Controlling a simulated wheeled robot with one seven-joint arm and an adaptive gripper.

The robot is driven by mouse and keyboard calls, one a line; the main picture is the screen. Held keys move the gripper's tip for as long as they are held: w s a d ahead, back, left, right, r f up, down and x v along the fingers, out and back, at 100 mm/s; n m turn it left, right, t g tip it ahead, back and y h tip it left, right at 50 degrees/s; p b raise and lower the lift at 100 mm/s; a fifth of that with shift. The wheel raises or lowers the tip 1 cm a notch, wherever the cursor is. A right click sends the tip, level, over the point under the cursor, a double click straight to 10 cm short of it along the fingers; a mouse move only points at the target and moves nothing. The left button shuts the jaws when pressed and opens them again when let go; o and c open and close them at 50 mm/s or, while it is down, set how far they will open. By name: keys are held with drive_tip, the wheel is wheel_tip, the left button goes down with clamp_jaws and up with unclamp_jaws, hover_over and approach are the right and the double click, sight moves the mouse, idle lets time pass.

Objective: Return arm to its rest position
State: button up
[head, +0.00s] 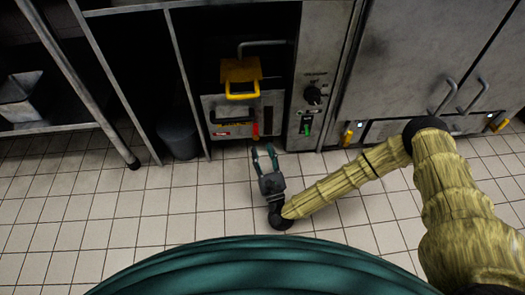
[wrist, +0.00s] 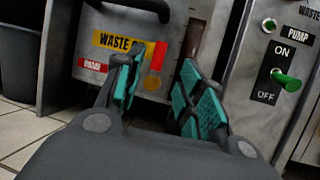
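My gripper (head: 265,160) hangs above the tiled floor in the head view, in front of the steel cabinets. Its two fingers with teal pads stand apart with nothing between them, as the wrist view (wrist: 165,90) also shows. My arm, in a straw-coloured cover, reaches from the right side of the head view to the gripper. The fingers point toward a panel with a yellow WASTE label (wrist: 118,42) and a small red tag (wrist: 92,65). No object is held.
A green switch lever (wrist: 286,80) sits on the PUMP panel, right of the fingers. A yellow handle (head: 242,90) juts from the unit ahead. A dark bin (head: 178,139) stands left, beside a steel rack with a metal container (head: 20,97). Floor tiles (head: 150,210) are clear.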

idle(0.3)
drive_tip(key=s+a+f+n+g+p, duration=0.1)
drive_tip(key=s+n+g+p, duration=0.2)
drive_tip(key=s+n+g, duration=0.1)
drive_tip(key=s+a+f+n+g+y+p, duration=0.1)
drive_tip(key=s+n+g+p, duration=0.3)
drive_tip(key=n, duration=0.5)
drive_tip(key=s+a+f+n+g+y+p, duration=0.1)
drive_tip(key=s+n+g+p, duration=0.2)
drive_tip(key=s+n+g, duration=0.2)
drive_tip(key=shift+s+n, duration=0.8)
drive_tip(key=shift+s, duration=0.4)
drive_tip(key=s+d+r+n+g+h+p, duration=0.45)
drive_tip(key=s+d+n, duration=0.35)
drive_tip(key=d, duration=0.4)
drive_tip(key=s+d+r+n+g+h+p, duration=0.35)
drive_tip(key=s+d+r+n+p, duration=0.2)
drive_tip(key=s+d, duration=0.5)
wheel_tip(320, 180, up, 37)
drive_tip(key=w+d+p, duration=0.1)
drive_tip(key=p, duration=3.6)
drive_tip(key=shift+d+g, duration=0.3)
drive_tip(key=shift+g, duration=0.1)
drive_tip(key=shift+w+r+m, duration=0.1)
drive_tip(key=shift+m, duration=0.15)
